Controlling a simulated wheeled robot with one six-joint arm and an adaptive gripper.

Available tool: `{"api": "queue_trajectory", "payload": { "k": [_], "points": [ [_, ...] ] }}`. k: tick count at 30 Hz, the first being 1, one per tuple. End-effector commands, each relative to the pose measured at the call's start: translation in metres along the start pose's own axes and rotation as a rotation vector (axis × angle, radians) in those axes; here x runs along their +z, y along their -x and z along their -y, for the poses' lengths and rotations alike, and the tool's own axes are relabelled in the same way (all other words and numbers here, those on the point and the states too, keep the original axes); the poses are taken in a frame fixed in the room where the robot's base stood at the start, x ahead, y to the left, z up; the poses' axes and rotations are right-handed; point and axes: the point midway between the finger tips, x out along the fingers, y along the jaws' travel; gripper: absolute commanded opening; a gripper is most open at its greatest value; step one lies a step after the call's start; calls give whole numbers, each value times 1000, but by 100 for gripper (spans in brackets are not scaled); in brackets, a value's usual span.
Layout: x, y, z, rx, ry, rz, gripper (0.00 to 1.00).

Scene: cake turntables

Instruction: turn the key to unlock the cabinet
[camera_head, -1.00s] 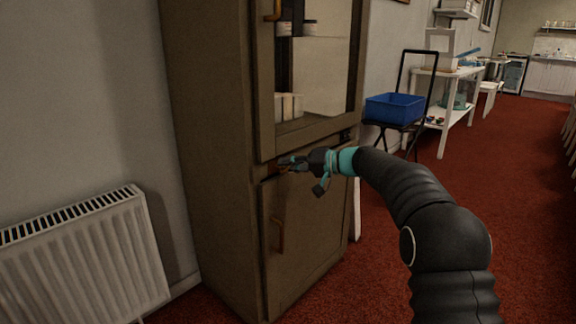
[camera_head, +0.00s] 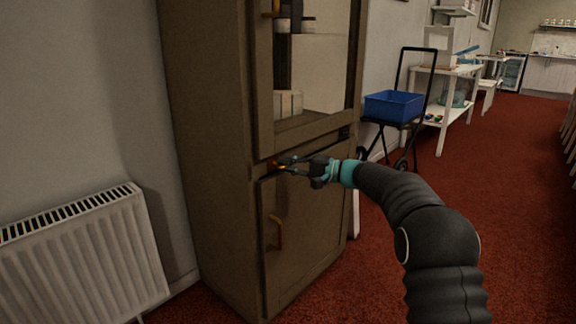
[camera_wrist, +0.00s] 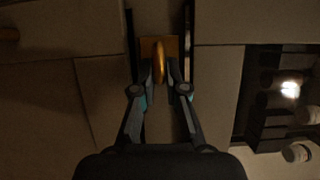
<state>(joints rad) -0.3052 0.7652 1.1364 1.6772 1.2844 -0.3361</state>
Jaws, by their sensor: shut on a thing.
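The brown cabinet (camera_head: 215,200) stands left of centre in the head view, with a glazed upper door and a solid lower door (camera_head: 303,225). A brass-coloured key (camera_wrist: 159,61) stands in front of a square brass plate (camera_wrist: 147,46) on the cabinet front in the wrist view. My gripper (camera_head: 281,166) is at the rail between the two doors. It also shows in the wrist view (camera_wrist: 160,80), shut with its fingertips on either side of the key. In the head view the key is small and mostly hidden by the fingers. Both doors look closed.
A white radiator (camera_head: 85,255) stands against the wall on the left. A blue crate (camera_head: 394,105) on a black trolley stands right of the cabinet, near a white table (camera_head: 447,75). Red carpet on the right is open.

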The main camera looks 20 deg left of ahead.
Motion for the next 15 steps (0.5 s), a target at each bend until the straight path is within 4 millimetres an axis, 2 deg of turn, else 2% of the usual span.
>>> {"api": "queue_trajectory", "payload": {
  "k": [11, 12, 15],
  "points": [
    [0, -1, -1, -1, -5, 1, 0],
    [0, -1, -1, -1, -5, 2, 17],
    [0, 0, -1, -1, -5, 1, 38]
  ]
}}
